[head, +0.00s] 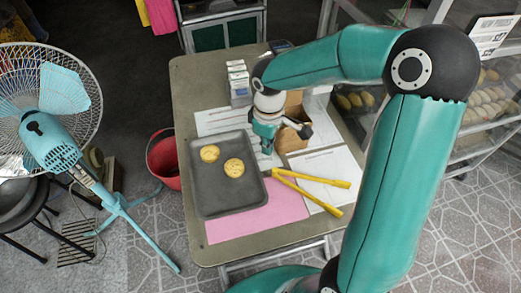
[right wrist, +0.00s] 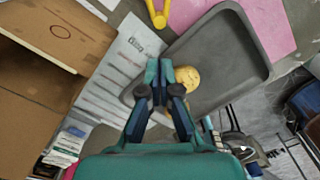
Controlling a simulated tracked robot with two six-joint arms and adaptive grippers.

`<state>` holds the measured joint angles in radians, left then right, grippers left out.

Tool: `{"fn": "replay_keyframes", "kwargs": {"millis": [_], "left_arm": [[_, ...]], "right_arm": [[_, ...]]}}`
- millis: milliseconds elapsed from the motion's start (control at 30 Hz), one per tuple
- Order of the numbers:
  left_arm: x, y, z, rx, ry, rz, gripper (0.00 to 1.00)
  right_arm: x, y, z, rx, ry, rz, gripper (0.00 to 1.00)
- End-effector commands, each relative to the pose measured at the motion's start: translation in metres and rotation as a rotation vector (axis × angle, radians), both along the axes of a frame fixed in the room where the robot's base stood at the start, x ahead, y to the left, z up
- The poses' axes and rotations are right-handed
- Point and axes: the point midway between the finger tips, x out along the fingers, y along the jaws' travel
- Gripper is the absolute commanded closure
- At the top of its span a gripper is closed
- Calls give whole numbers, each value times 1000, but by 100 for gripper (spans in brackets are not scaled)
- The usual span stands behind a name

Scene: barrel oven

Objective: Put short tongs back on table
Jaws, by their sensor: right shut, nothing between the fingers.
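The yellow tongs (head: 314,179) lie spread in a V on the right part of the table (head: 193,88), over white and pink paper. Their joined end is at the right edge of the grey tray (head: 213,205); this end also shows at the top of the right wrist view (right wrist: 158,16). My right gripper (head: 267,151) points down beside the tray's upper right corner, just behind the tongs' joined end. It is shut and empty, apart from the tongs. My left gripper is out of view.
Two round cookies (head: 234,168) lie in the tray. An open cardboard box (head: 291,137) stands right of my gripper, with small boxes (head: 239,85) behind. A blue fan (head: 50,140) and red bucket (head: 165,162) stand left; a glass bread case (head: 490,100) stands right.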

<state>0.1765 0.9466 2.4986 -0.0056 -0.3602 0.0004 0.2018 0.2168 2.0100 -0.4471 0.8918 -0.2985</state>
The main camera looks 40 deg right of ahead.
Motion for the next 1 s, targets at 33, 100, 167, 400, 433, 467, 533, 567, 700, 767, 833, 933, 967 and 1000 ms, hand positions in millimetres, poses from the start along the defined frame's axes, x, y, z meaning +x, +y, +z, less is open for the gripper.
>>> {"fn": "replay_keyframes", "kwargs": {"millis": [33,100,167,400,433,467,533,567,700,767,833,933,967,1000], "left_arm": [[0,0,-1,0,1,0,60],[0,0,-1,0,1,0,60],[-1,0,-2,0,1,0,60],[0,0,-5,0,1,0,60],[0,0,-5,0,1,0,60],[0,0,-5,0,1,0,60],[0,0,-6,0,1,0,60],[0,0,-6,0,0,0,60],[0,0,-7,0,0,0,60],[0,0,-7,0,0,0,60],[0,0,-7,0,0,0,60],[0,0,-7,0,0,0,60],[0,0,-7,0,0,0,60],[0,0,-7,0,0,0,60]], "right_arm": [[-1,-1,-5,0,3,-2,100],[-2,-2,-13,0,4,-5,100],[-3,-2,-22,1,5,-6,100],[-3,-2,-65,2,6,-8,100],[-3,-2,-69,1,6,-7,100],[-4,-2,-74,2,6,-7,100],[-3,-3,-83,1,5,-8,100],[-3,-3,-86,0,4,-8,100],[-3,-3,-95,1,3,-9,100],[-3,-3,-96,1,1,-9,100],[-3,-3,-97,1,0,-9,100],[-3,-3,-96,1,0,-9,100],[-3,-3,-96,1,0,-9,100],[-3,-3,-96,1,0,-9,100]]}}
